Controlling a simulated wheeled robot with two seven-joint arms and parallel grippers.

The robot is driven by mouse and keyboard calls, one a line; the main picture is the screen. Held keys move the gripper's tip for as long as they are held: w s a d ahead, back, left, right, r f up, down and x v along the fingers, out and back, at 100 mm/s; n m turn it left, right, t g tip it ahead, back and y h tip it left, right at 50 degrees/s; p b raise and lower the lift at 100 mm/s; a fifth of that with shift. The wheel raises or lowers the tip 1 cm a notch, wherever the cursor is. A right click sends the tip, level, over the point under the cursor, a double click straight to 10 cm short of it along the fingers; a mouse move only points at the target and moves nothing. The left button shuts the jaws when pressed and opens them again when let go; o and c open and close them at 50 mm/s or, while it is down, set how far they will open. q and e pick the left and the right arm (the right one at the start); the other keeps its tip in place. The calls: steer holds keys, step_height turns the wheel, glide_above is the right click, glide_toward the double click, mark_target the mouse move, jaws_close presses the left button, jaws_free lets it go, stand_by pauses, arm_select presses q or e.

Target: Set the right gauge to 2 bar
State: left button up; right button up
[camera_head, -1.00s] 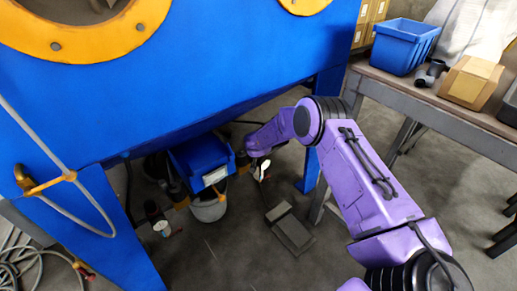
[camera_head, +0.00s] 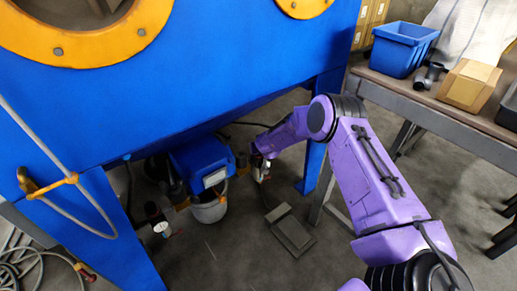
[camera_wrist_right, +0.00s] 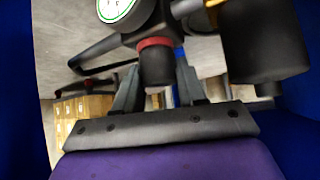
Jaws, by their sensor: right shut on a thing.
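The right gauge (camera_wrist_right: 114,6) shows at the top of the right wrist view, with a white face and a green rim. It is cut off by the picture edge and its reading cannot be made out. Below it is a black knob (camera_wrist_right: 155,67) with a red ring above it. My right gripper (camera_wrist_right: 157,82) has a finger on each side of this knob and is shut on it. In the head view my right gripper (camera_head: 261,166) is at the fittings under the blue cabinet, small and partly hidden. My left gripper is in neither view.
The blue cabinet (camera_head: 210,75) overhangs the fittings. A blue box (camera_head: 199,158) and another white gauge (camera_head: 161,228) are to the left. A cabinet leg (camera_head: 312,168) and a workbench (camera_head: 440,108) stand to the right.

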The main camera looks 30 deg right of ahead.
steer(key=o, duration=1)
steer(key=shift+s+r, duration=0.2)
steer(key=shift+r, duration=0.15)
steer(key=p+v, duration=0.4)
steer(key=v, duration=0.5)
steer(key=shift+s+a+r, duration=0.15)
steer(key=shift+s+r, duration=0.05)
steer(key=shift+s, duration=0.1)
